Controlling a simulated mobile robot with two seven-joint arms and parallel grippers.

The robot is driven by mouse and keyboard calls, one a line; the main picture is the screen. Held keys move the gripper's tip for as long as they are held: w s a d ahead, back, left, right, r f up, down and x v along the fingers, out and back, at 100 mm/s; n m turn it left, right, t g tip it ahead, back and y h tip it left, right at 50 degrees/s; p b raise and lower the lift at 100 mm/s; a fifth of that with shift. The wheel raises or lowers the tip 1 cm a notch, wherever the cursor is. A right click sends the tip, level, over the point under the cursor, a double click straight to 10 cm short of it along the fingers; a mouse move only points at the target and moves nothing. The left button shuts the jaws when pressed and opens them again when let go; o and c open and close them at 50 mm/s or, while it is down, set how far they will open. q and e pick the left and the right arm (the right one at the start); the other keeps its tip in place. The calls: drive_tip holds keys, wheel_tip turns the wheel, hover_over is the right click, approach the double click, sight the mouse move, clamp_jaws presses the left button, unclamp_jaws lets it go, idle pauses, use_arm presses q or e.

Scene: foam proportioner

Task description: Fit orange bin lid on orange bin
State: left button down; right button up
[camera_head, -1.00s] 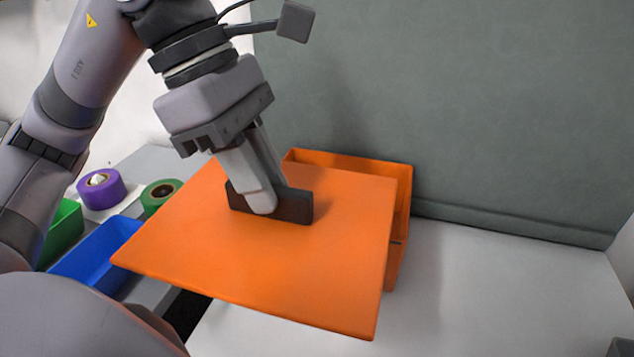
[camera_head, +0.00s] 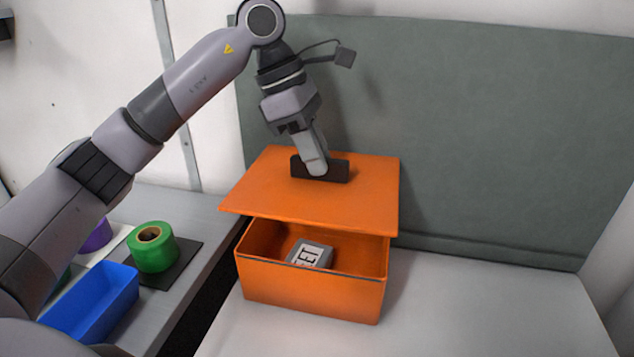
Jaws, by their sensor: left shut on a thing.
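The orange bin lid (camera_head: 270,196) is a flat orange panel with a dark handle (camera_head: 336,171) on top. My left gripper (camera_head: 317,169) is shut on that handle from above. The lid is over the back part of the orange bin (camera_head: 312,291), slightly tilted, with a gap at the front. The bin stands on the white surface, its front part uncovered. A grey block with dark lettering (camera_head: 311,253) lies inside the bin. Whether the lid touches the bin's rear rim is hidden. My right gripper is not in view.
A grey-green padded backrest (camera_head: 480,140) rises behind the bin. The white seat (camera_head: 480,310) is clear to the right. On the left, a grey counter holds a blue bin (camera_head: 92,305), a green tape roll (camera_head: 152,247) and a purple roll (camera_head: 97,236).

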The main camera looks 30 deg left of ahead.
sight(317, 189)
use_arm(q)
wheel_tip(317, 189, down, 6)
drive_tip(key=shift+w+f, duration=0.15)
drive_tip(key=shift+f, duration=0.1)
drive_tip(key=shift+w+f, duration=0.2)
drive_tip(key=shift+f, duration=0.1)
drive_tip(key=shift+f+b, duration=0.3)
drive_tip(key=shift+f, duration=0.25)
drive_tip(key=c, duration=1.1)
unclamp_jaws()
